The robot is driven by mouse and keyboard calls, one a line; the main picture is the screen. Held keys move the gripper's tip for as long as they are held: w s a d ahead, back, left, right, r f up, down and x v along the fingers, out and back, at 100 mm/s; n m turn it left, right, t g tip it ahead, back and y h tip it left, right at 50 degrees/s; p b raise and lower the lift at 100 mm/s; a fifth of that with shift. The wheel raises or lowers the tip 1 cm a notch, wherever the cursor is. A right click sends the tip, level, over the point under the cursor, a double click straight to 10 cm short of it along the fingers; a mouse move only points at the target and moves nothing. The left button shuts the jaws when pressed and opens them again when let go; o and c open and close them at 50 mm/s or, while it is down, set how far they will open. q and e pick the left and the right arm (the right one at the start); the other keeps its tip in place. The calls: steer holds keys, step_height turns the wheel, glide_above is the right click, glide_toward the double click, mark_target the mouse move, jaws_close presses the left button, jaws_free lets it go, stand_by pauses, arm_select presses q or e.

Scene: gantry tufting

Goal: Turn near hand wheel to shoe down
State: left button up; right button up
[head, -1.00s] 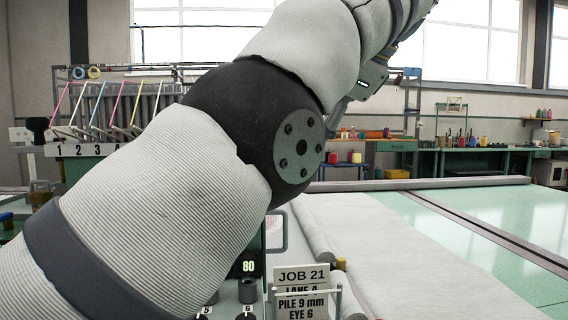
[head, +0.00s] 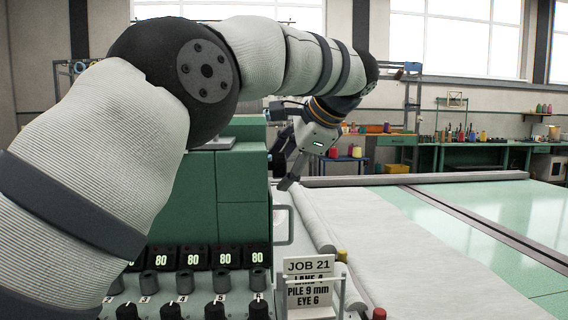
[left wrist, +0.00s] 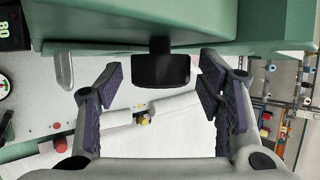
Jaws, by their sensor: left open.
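A black round knob (left wrist: 162,68), which looks like the hand wheel, sticks out of the green housing (left wrist: 200,38) on a short stem in the left wrist view. My left gripper (left wrist: 160,88) is open, with one dark padded finger on each side of the knob and a gap on both sides. In the head view my left gripper (head: 282,167) is beside the right side of the green machine cabinet (head: 238,175); the wheel cannot be told apart from the dark fingers there. The shoe cannot be made out. My right gripper is not in view.
The control panel has several 80 displays (head: 225,256) and black knobs (head: 214,309). A job card (head: 308,283) stands at its right. A long roller (head: 312,222) and pale cloth (head: 400,245) lie right of the cabinet. Workbenches stand at the back.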

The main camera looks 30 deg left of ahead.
arm_select(q)
steer(key=shift+c, duration=0.3)
steer(key=c, duration=1.1)
steer(key=shift+s+d+n+t+y, duration=0.1)
steer(key=shift+n+t+y, duration=0.3)
steer(key=shift+t+y, duration=0.75)
steer(key=shift+f+n+t+y, duration=0.15)
steer(key=shift+n+t+y, duration=0.25)
steer(key=shift+t+y, duration=0.7)
steer(key=shift+y, duration=0.25)
